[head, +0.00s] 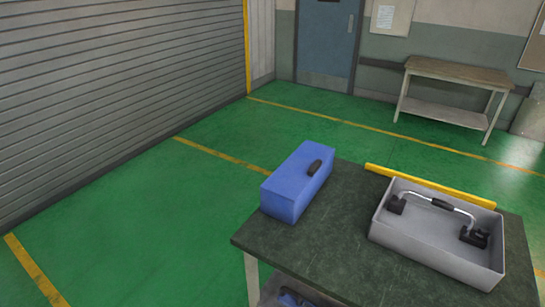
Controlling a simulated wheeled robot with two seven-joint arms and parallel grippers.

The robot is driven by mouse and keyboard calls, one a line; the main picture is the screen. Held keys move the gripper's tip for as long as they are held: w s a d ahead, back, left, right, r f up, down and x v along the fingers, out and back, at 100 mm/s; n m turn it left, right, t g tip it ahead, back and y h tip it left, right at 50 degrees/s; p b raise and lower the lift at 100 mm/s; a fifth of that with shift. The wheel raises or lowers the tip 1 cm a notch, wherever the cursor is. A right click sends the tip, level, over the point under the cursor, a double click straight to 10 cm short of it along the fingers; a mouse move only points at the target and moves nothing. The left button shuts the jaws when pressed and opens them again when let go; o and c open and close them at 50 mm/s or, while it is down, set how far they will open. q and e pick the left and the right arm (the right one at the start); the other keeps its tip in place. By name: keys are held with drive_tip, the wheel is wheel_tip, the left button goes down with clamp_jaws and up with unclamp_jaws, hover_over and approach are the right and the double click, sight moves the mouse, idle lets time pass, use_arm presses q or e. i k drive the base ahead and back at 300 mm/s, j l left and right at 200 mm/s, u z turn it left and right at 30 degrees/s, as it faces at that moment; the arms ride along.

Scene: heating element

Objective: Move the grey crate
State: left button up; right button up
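The grey crate (424,252) sits on the right part of a dark-topped table (330,256). It is open at the top. A curved metal handle (460,211) with a black grip and two black end mounts shows across it. Neither of my grippers shows in the head view.
A blue box (290,196) with a black handle stands on the table's left corner. A yellow bar (430,186) runs along the table's far edge behind the crate. Bare tabletop lies between box and crate. Green floor is open to the left; a wooden bench (458,72) stands at the back wall.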

sight(425, 233)
drive_tip(key=z, duration=1.05)
